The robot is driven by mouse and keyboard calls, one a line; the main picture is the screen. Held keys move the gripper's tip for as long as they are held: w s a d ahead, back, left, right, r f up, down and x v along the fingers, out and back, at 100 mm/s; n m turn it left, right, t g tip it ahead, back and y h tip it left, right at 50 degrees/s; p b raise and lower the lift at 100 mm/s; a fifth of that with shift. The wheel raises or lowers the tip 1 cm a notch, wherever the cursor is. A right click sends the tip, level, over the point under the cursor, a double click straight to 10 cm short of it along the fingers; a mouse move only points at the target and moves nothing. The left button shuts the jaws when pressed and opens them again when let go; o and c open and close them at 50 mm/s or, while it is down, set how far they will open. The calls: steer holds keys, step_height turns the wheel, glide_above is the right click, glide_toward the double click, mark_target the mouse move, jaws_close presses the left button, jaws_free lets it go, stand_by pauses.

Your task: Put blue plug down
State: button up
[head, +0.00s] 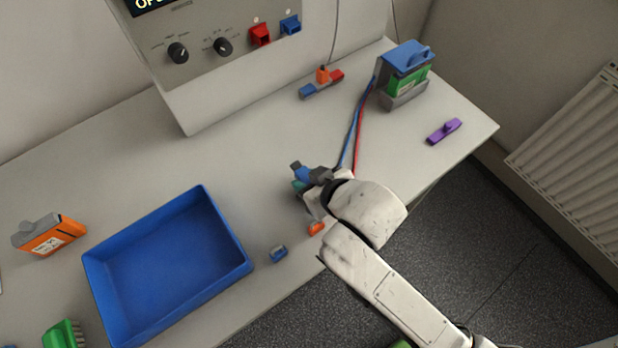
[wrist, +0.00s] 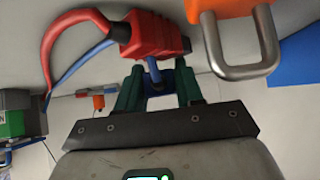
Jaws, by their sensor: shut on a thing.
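My gripper (head: 312,186) is over the white bench, left of the cables' lower ends. In the wrist view its green fingers (wrist: 160,88) are shut on the blue plug (wrist: 158,76), mostly hidden behind them. The blue plug also shows in the head view (head: 303,174), at the gripper's tip. A red plug (wrist: 155,36) with a red cable is just beyond the fingers in the wrist view. I cannot tell whether it touches the blue plug. The blue (head: 350,135) and red (head: 358,140) cables run back to the battery holder.
The green battery holder (head: 403,95) stands at the back right, a purple piece (head: 444,131) near it. A blue tray (head: 205,215) lies left. A small blue piece (head: 279,253) and an orange piece (head: 316,229) lie near the front edge. Bench is clear left of the gripper.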

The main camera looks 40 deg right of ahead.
steer(key=shift+f, duration=0.3)
steer(key=o, duration=0.8)
steer(key=shift+r, duration=0.25)
steer(key=p+v, duration=0.3)
steer(key=v, duration=0.9)
steer(key=shift+r+p, duration=0.35)
steer(key=shift+r, duration=0.05)
